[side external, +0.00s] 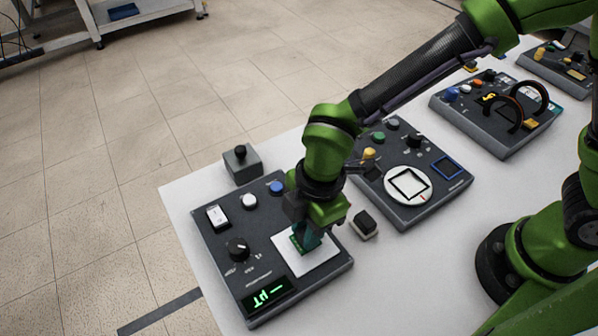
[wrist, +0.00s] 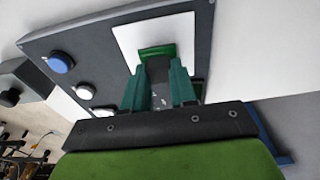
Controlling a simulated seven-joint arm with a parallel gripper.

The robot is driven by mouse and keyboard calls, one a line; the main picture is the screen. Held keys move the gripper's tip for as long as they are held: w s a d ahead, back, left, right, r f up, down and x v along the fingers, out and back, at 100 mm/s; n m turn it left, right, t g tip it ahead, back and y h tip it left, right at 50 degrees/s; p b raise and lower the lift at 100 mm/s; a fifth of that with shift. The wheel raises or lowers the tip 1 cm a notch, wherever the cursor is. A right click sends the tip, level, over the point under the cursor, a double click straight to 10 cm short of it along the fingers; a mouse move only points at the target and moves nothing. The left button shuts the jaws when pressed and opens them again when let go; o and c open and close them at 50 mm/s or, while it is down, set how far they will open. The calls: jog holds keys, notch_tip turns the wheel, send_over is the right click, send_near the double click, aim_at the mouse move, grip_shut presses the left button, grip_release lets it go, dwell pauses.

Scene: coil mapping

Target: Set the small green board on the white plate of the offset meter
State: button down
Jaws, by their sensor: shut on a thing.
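The small green board (side external: 296,243) is between the fingers of my gripper (side external: 305,237), which is shut on it. The board is at the white plate (side external: 322,257) on the dark meter (side external: 222,261) with a lit green display. In the wrist view, the green board (wrist: 157,50) shows beyond my gripper's teal fingers (wrist: 160,78), over the white plate (wrist: 127,38). I cannot tell whether the board touches the plate. The fingers hide part of the board and plate.
The meter has a black knob (side external: 238,248), a white button (side external: 249,201) and a blue button (side external: 277,187). A black-knobbed box (side external: 242,164) stands behind it. A small dark block (side external: 364,224) lies to its right, before another panel (side external: 405,215) with a round white dial.

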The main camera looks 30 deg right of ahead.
jog(key=shift+f, duration=0.5)
dwell(0.9)
jog(key=shift+c, duration=1.7)
grip_release()
jog(key=shift+r, duration=3.55)
